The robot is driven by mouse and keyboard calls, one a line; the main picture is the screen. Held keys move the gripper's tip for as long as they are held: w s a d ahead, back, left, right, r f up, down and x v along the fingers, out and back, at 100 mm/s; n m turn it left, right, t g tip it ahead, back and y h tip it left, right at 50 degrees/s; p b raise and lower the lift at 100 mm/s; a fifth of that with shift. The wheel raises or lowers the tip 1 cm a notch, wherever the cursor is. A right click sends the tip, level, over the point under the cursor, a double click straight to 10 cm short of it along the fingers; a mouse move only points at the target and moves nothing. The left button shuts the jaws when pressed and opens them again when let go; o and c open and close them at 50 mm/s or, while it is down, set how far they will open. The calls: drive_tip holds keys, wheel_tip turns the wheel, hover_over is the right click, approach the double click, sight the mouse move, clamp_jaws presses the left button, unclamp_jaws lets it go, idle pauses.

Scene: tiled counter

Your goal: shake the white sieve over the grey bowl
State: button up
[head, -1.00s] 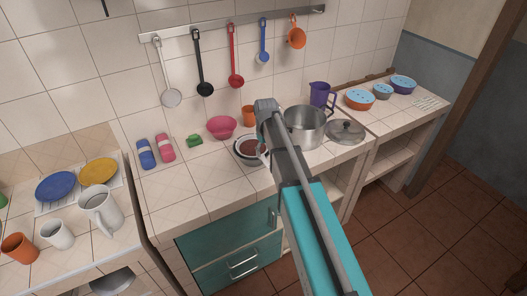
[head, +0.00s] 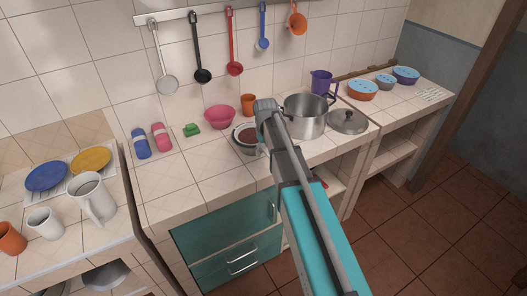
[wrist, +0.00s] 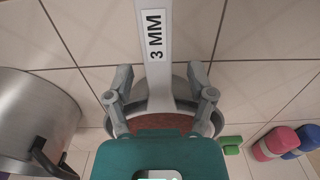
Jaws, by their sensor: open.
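The white sieve (head: 236,131) sits on the grey bowl (head: 245,150) on the counter, with reddish-brown contents inside. My gripper (head: 265,106) hides part of both in the head view. In the wrist view, the sieve's white handle (wrist: 157,15) carries a "3 MM" label and runs down between the fingers of my gripper (wrist: 160,88). The fingers are open, one on each side of the handle with gaps. The grey bowl's rim (wrist: 181,83) and the red-brown contents show below. My gripper's teal body hides the near part of the sieve.
A steel pot (head: 304,122) stands close right of the bowl, with a lid (head: 347,122) beside it. A pink bowl (head: 219,118), an orange cup (head: 248,103) and a green object (head: 191,130) are near on the left. Utensils hang from a wall rail (head: 190,13).

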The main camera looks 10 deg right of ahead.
drive_tip(key=shift+c, duration=0.3)
clamp_jaws()
drive_tip(key=c, duration=0.7)
unclamp_jaws()
clamp_jaws()
drive_tip(key=shift+w, duration=0.1)
wheel_tip(320, 180, up, 5)
drive_tip(key=p, duration=0.5)
